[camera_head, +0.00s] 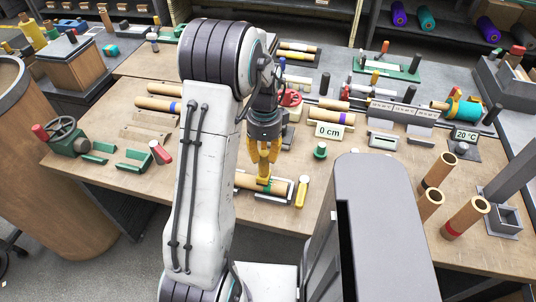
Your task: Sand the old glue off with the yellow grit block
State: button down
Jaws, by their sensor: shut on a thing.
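My gripper (263,174) has orange-yellow fingers pointing down over the near middle of the wooden bench. It is shut on a small yellow block with a little green at its edge (263,181), which I take for the grit block; the fingers hide much of it. The block is at a brown cardboard roll core (246,181) lying in a light metal cradle (272,198). I cannot tell whether the block touches the core. Old glue is too small to make out.
A green-capped piece (320,151) and a "0 cm" sign (328,131) stand behind to the right. Several brown tubes (465,217) stand upright at right. A green clamp with a handwheel (65,136) is at left. Bare bench shows left of my arm (120,180).

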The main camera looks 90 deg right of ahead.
dwell(0.4)
jog(key=shift+s+a, duration=0.15)
jog(key=shift+s, duration=0.7)
jog(key=shift+s+a, duration=0.15)
jog(key=shift+s, duration=0.7)
jog(key=shift+w, duration=0.15)
jog(key=shift+w+d+b, duration=0.15)
jog(key=shift+w+b, duration=0.05)
jog(key=shift+w, duration=0.6)
jog(key=shift+w+d+b, duration=0.15)
jog(key=shift+w+b, duration=0.05)
jog(key=shift+w, duration=0.55)
jog(key=shift+d+r+p, duration=0.1)
jog(key=shift+r+p, duration=0.55)
jog(key=shift+r, duration=0.15)
